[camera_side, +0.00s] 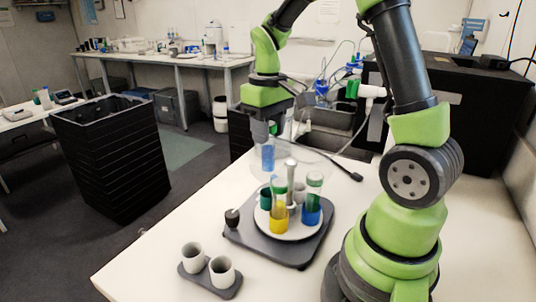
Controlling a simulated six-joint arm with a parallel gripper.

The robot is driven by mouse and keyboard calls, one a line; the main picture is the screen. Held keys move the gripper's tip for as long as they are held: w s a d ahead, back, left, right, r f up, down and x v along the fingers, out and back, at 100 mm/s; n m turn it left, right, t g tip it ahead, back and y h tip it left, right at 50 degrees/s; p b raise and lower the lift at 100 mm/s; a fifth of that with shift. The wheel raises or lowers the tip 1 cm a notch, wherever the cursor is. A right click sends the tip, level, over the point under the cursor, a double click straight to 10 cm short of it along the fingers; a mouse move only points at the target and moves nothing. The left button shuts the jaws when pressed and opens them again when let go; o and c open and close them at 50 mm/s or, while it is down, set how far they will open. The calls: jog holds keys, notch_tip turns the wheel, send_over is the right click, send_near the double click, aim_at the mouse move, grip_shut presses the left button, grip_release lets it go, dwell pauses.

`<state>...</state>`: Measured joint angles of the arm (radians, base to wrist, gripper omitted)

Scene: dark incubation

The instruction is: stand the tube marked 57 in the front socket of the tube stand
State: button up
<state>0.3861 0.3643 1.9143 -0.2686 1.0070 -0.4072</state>
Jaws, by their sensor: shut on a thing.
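My gripper (268,128) is shut on a clear tube with blue contents (268,157), held upright above the back left of a round white carousel (292,235). The number on the held tube cannot be read, nor on the others. The carousel carries a yellow tube (279,215), a blue tube with a green upper part (312,205) and a dark green tube (265,198), around a grey central post (291,180). The tube stand (209,283), a dark base with two white sockets, is at the front left. Its nearer socket (222,271) and farther socket (192,254) look empty.
The carousel sits on a dark square base (290,255) with a black knob (232,217). White table surface lies free between carousel base and tube stand. A black bin (110,155) stands on the floor.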

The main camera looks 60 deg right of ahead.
notch_tip(320, 180, up, 14)
jog(key=w+a+n, duration=0.3)
jog(key=a+n, duration=0.2)
jog(key=a, duration=0.5)
jog(key=w+a+n, duration=0.2)
jog(key=a+n, duration=0.3)
jog(key=a, duration=0.5)
notch_tip(320, 180, down, 20)
jog(key=shift+f, duration=0.25)
dwell(0.8)
jog(key=shift+f, duration=0.75)
jog(key=shift+f, duration=0.2)
jog(key=shift+f, duration=0.45)
jog(key=shift+f, duration=0.3)
dwell(0.5)
